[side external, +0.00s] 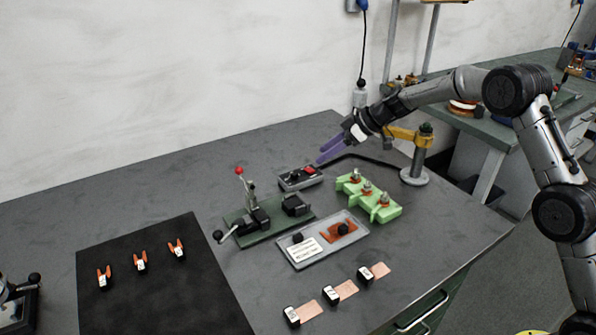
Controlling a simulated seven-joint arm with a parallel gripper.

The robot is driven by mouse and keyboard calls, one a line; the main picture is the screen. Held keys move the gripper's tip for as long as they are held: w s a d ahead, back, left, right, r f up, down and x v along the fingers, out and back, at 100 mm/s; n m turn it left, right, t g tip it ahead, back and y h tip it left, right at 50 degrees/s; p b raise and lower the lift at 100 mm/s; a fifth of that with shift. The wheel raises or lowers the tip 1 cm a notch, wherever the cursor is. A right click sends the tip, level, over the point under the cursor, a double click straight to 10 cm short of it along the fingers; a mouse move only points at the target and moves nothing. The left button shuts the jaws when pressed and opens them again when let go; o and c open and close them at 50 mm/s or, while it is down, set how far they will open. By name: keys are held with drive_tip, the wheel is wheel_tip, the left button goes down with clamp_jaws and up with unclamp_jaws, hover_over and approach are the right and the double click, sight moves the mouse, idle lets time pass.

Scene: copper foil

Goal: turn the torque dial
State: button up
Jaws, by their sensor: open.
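My gripper (322,157), with purple fingers, is at the back of the bench, pointing down and left. Its fingertips are just above and behind a small grey box (300,180), seemingly not touching it. The box has a dark knob (294,175) and a red square (309,170) on top. The knob may be the torque dial, but no marking is readable at this size. The fingers overlap in this view, so the gap between them is hard to see; nothing shows held in them.
A green-based clamp device (262,221) with a red-ball lever stands in front of the box. A green block (368,199) and a grey tray (327,255) are nearby. A yellow-armed post (417,165) stands at right. Black mat (165,295) lies at left; back-left bench is clear.

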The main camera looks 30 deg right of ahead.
sight(295, 173)
drive_tip(key=x, duration=1.1)
clamp_jaws()
